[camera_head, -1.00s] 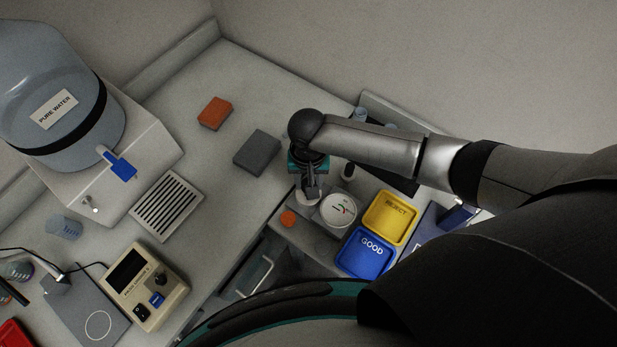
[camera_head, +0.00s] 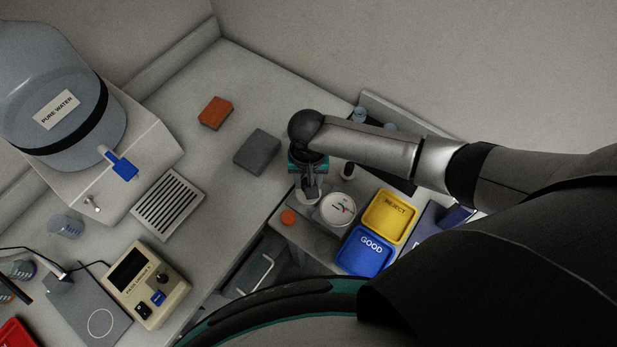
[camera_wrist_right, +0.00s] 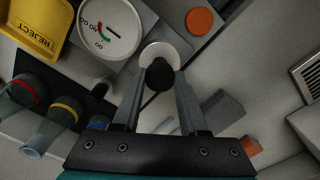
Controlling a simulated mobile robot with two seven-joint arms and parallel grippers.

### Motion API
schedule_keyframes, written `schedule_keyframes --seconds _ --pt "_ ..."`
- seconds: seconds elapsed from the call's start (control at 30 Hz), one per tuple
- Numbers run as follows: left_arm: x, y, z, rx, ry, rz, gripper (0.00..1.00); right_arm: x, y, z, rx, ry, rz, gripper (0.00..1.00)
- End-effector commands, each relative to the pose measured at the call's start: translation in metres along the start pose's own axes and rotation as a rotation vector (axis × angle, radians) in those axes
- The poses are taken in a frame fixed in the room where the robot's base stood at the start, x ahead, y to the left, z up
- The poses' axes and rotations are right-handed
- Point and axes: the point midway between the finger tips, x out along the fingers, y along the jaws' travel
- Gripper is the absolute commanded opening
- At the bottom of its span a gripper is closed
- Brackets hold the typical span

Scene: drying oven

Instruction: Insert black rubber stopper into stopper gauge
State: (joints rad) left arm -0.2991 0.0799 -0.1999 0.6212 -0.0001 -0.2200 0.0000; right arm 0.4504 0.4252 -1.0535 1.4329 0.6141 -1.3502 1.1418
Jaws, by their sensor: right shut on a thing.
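My right gripper (camera_head: 312,190) is over the small side bench in the head view. In the right wrist view its fingers (camera_wrist_right: 160,78) are shut on a black rubber stopper (camera_wrist_right: 160,75). The stopper is in front of a white round socket (camera_wrist_right: 163,47), partly covering it; I cannot tell whether it is inside or just above. The gauge's white dial (camera_head: 338,208), with red and green marks, is right beside the socket. The dial also shows in the wrist view (camera_wrist_right: 108,28). My left gripper is not in view.
A yellow REJECT tray (camera_head: 390,216) and a blue GOOD tray (camera_head: 366,252) are right of the dial. An orange disc (camera_head: 288,217) is at its left. A grey block (camera_head: 257,152) and an orange block (camera_head: 215,113) lie on the main bench. Banded glassware (camera_wrist_right: 50,130) is nearby.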

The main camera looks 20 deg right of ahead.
Motion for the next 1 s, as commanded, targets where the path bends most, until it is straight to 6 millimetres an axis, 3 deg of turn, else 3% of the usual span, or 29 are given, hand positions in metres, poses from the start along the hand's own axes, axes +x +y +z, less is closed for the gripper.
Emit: schedule_keyframes --seconds 1.0 --pt "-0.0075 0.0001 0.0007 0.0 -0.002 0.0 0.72 0.0005 0.0009 -0.0001 0.0 0.001 0.001 0.0"
